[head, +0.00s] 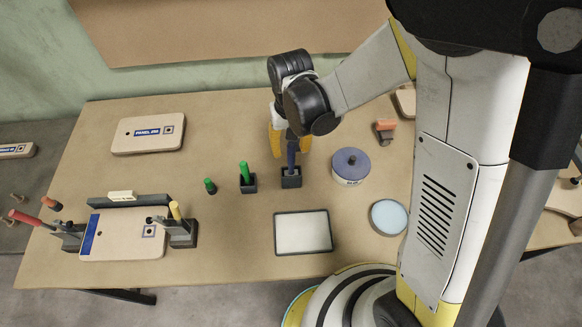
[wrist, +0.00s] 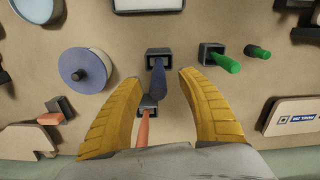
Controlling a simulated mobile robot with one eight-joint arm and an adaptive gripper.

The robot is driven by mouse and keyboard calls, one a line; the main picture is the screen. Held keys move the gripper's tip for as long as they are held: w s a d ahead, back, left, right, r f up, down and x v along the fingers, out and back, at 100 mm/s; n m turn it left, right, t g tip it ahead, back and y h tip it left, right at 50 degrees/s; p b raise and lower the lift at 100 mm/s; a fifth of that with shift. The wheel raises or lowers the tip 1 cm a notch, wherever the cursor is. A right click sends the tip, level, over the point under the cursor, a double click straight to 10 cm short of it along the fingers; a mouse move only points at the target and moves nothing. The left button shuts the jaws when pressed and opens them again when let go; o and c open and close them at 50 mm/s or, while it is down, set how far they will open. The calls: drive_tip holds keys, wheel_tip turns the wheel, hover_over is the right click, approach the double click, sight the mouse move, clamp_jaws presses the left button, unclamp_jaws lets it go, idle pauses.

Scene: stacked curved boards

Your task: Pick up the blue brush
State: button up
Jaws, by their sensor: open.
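The blue brush (head: 291,158) stands upright, its lower end in a small dark square holder (head: 291,181) near the middle of the table. In the wrist view, the blue brush (wrist: 158,76) rises from its holder (wrist: 152,54) toward the camera. My gripper (head: 289,150) points down over it with its yellow fingers apart. In the wrist view, my open gripper (wrist: 161,79) has one finger on each side of the brush handle, with visible gaps. Whether the fingertips are level with the handle is hard to tell.
A green-handled tool (head: 246,173) stands in a holder to the left, beside a shorter green one (head: 210,186). A blue disc (head: 350,162) lies right. An orange-handled tool (wrist: 143,126) is close behind the brush. A tray (head: 303,214) lies in front.

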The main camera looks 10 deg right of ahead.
sight(291, 156)
drive_tip(key=f, duration=0.4)
drive_tip(key=shift+w+d+f+b, duration=0.1)
drive_tip(key=shift+w+f+b, duration=0.1)
drive_tip(key=shift+f+b, duration=0.15)
drive_tip(key=shift+c, duration=0.5)
clamp_jaws()
